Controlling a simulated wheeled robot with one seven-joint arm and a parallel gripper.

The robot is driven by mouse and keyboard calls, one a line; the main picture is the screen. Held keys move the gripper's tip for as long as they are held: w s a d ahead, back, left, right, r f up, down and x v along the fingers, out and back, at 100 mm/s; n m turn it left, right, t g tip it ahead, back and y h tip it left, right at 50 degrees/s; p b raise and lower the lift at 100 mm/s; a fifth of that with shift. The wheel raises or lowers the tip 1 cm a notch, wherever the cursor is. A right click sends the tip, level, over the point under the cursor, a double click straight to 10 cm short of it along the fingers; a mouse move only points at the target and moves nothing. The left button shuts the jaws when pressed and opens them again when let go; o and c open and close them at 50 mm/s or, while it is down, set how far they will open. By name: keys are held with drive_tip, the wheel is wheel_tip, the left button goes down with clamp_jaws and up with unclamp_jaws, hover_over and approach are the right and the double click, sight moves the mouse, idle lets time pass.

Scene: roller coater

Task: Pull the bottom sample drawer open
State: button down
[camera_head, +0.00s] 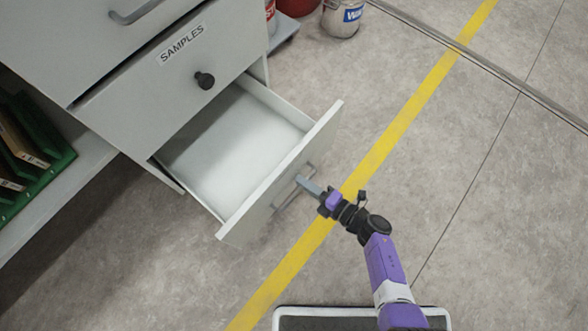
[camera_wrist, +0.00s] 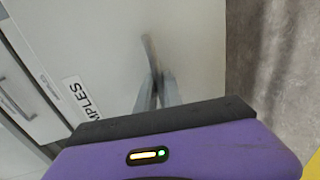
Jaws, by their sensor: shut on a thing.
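The bottom drawer (camera_head: 240,150) stands pulled out from the cabinet, and its empty white inside shows in the head view. Its front panel (camera_head: 262,200) carries a grey bar handle (camera_head: 290,190). My gripper (camera_head: 305,183) is shut on this handle, reaching in from the right. In the wrist view my gripper fingers (camera_wrist: 158,92) close around the handle (camera_wrist: 149,50) against the pale drawer front. The drawer above it bears a "SAMPLES" label (camera_head: 181,45) and a round black knob (camera_head: 204,80), and it is closed.
Green trays with folders (camera_head: 35,140) sit on a shelf at the left. Cans (camera_head: 343,18) stand at the top, behind the cabinet. A yellow floor line (camera_head: 400,120) runs beside the drawer. The floor to the right is clear.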

drive_tip(key=shift+f+p+v, duration=0.15)
drive_tip(key=shift+f+v, duration=0.05)
drive_tip(key=shift+v, duration=0.85)
drive_tip(key=shift+f+p+v, duration=0.15)
drive_tip(key=shift+f+v, duration=0.1)
drive_tip(key=shift+v, duration=0.8)
drive_tip(key=shift+d, duration=0.1)
drive_tip(key=c, duration=1.8)
unclamp_jaws()
drive_tip(key=shift+o, duration=0.2)
drive_tip(key=p+v, duration=0.2)
drive_tip(key=v, duration=0.5)
drive_tip(key=shift+s+d, duration=0.25)
drive_tip(key=shift+d, duration=0.05)
drive_tip(key=shift+f, duration=0.1)
